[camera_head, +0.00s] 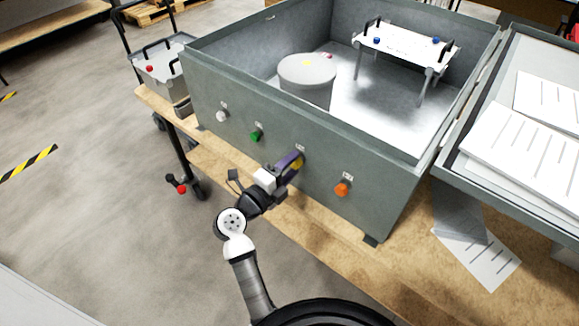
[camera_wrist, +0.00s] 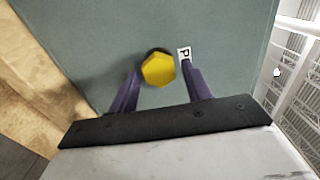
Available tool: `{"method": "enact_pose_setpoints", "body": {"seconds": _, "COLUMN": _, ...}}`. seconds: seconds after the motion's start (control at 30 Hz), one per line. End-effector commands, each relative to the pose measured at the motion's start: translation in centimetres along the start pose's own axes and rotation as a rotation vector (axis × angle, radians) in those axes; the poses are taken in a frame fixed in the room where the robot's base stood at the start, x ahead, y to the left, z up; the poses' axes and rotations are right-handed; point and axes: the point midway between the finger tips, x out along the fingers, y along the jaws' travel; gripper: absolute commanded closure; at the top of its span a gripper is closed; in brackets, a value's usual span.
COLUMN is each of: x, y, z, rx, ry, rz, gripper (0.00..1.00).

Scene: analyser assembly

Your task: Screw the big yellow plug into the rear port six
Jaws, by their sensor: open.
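The big yellow plug (camera_head: 297,163) is at a port on the front wall of the grey-green box (camera_head: 320,190), below a small label. In the wrist view the yellow plug (camera_wrist: 158,69) shows its hexagonal head, with a dark round edge of the port (camera_wrist: 155,50) behind it. How deep it sits is hidden. My gripper (camera_head: 290,161) is at this plug. In the wrist view my gripper (camera_wrist: 165,77) has its purple fingers apart, one on each side of the plug, with gaps visible. The port's number cannot be read.
White (camera_head: 222,116), green (camera_head: 256,136) and orange (camera_head: 343,189) plugs sit along the same wall. The open box holds a grey cylinder (camera_head: 307,78) and a white stand (camera_head: 405,45). A tray with papers (camera_head: 510,140) lies right. The wooden bench (camera_head: 310,230) runs below.

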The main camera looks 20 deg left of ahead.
Motion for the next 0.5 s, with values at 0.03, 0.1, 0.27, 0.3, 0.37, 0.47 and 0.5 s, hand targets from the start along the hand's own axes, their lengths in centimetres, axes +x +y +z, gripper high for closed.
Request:
{"method": "enact_pose_setpoints", "body": {"seconds": 0.03, "x": -0.01, "y": 0.00, "z": 0.00, "rx": 0.000, "ry": 0.000, "rz": 0.000, "gripper": 0.51}}
{"method": "enact_pose_setpoints", "body": {"seconds": 0.1, "x": -0.01, "y": 0.00, "z": 0.00, "rx": 0.001, "ry": 0.000, "rz": 0.000, "gripper": 0.51}}
{"method": "enact_pose_setpoints", "body": {"seconds": 0.27, "x": -0.01, "y": 0.00, "z": 0.00, "rx": 0.003, "ry": 0.000, "rz": 0.000, "gripper": 0.66}}
{"method": "enact_pose_setpoints", "body": {"seconds": 0.3, "x": 0.00, "y": 0.00, "z": 0.00, "rx": 0.003, "ry": 0.000, "rz": 0.000, "gripper": 0.71}}
{"method": "enact_pose_setpoints", "body": {"seconds": 0.37, "x": 0.00, "y": 0.00, "z": 0.00, "rx": 0.003, "ry": 0.000, "rz": 0.000, "gripper": 0.79}}
{"method": "enact_pose_setpoints", "body": {"seconds": 0.47, "x": 0.00, "y": -0.01, "z": 0.00, "rx": 0.003, "ry": 0.000, "rz": 0.000, "gripper": 0.92}}
{"method": "enact_pose_setpoints", "body": {"seconds": 0.5, "x": 0.00, "y": 0.00, "z": 0.00, "rx": 0.004, "ry": 0.000, "rz": 0.000, "gripper": 0.97}}
